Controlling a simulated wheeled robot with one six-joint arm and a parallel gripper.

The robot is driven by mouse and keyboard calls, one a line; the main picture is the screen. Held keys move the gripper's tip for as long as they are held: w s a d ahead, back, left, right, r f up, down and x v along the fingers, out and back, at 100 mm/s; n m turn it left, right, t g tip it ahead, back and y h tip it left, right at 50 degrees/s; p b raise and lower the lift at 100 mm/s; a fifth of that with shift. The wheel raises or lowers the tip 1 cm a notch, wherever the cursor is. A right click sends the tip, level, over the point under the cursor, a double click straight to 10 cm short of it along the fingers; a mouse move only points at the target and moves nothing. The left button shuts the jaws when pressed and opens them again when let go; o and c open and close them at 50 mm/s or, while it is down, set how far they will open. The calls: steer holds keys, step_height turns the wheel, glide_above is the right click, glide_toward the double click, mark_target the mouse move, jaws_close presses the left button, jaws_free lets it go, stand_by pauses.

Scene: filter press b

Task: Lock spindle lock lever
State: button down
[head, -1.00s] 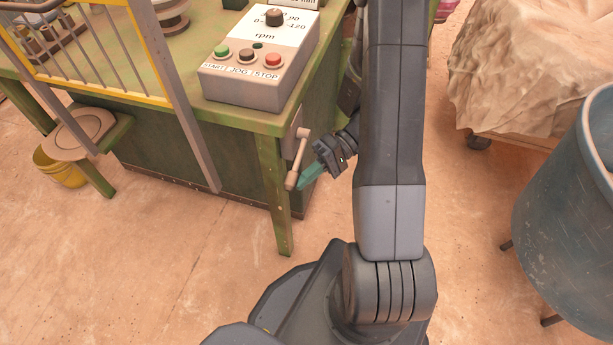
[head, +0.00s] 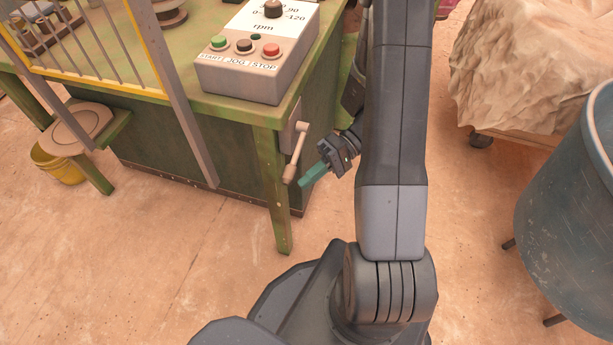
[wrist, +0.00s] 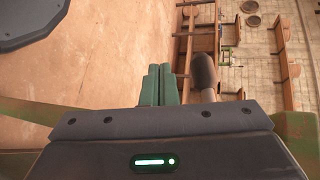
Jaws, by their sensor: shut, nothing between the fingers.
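The spindle lock lever (head: 296,158) is a pale tan arm with a thicker grip at its lower end. It hangs down, slightly slanted to the left, from a grey plate (head: 289,133) on the side of the green bench. My gripper (head: 303,184) is just right of the grip, its teal fingers shut and empty. A small gap seems to separate the fingertips from the grip; contact is hard to judge. In the wrist view the shut green fingers (wrist: 158,84) point away, and a dark rounded piece, probably the lever's grip (wrist: 206,76), lies just right of them.
A control box (head: 258,60) with START, JOG and STOP buttons sits on the green bench (head: 240,108). The bench leg (head: 276,195) stands left of the lever. A blue-grey tub (head: 570,200) and a covered pallet (head: 530,65) stand right. Open floor lies in front.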

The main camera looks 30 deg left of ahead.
steer(key=w+d+f+p, duration=0.1)
steer(key=w+d, duration=0.3)
steer(key=w, duration=0.6)
steer(key=shift+f, duration=0.3)
steer(key=shift+s, duration=0.1)
steer(key=s+a+b, duration=0.1)
steer(key=s+a, duration=0.2)
steer(key=s, duration=0.6)
steer(key=w+a+f+n+t+p, duration=0.1)
steer(key=w+a+t+p, duration=0.1)
steer(key=w+a+t, duration=0.1)
steer(key=shift+w+a+f, duration=0.2)
steer(key=shift+w+a, duration=0.05)
steer(key=shift+w, duration=0.6)
